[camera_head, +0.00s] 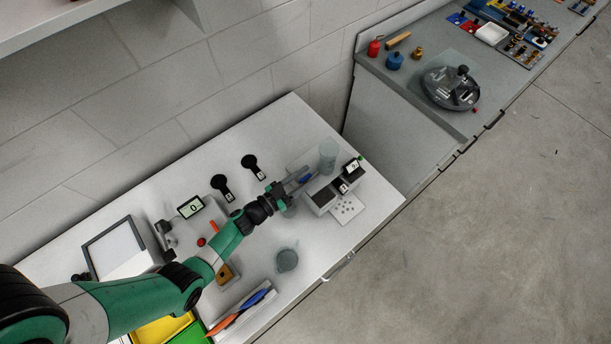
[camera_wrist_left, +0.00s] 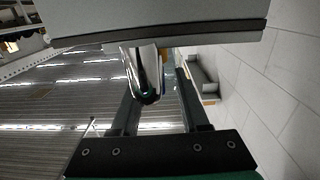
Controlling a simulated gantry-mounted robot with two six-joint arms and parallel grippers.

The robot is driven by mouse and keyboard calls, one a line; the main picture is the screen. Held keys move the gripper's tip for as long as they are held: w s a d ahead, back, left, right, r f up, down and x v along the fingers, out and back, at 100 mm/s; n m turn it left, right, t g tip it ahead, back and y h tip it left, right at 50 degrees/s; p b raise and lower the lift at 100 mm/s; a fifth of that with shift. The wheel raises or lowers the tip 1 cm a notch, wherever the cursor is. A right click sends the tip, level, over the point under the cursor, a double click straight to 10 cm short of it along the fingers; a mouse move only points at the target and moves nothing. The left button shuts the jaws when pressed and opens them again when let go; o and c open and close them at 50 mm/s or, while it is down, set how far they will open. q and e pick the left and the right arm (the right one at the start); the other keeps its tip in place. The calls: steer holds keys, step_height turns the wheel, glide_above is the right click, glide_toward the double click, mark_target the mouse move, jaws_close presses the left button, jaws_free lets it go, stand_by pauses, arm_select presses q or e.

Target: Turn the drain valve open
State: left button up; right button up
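The two fingers stand apart on either side of this part, with a gap at the right finger. Whether the left finger touches it is unclear. My right gripper is not in view.
A clear cylinder (camera_head: 328,155) stands behind the unit, and a perforated white plate (camera_head: 347,208) lies in front. Two black round-headed tools (camera_head: 250,163) lie toward the wall. A blue-and-orange tool (camera_head: 239,311) lies at the front edge.

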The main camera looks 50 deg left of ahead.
arm_select(q)
steer(key=shift+s+r, duration=0.1)
steer(key=shift+s, duration=0.35)
steer(key=s+p, duration=0.2)
steer(key=s, duration=0.8)
steer(key=shift+s+a+p, duration=0.3)
steer(key=shift+s+a, duration=0.05)
steer(key=shift+a, duration=0.05)
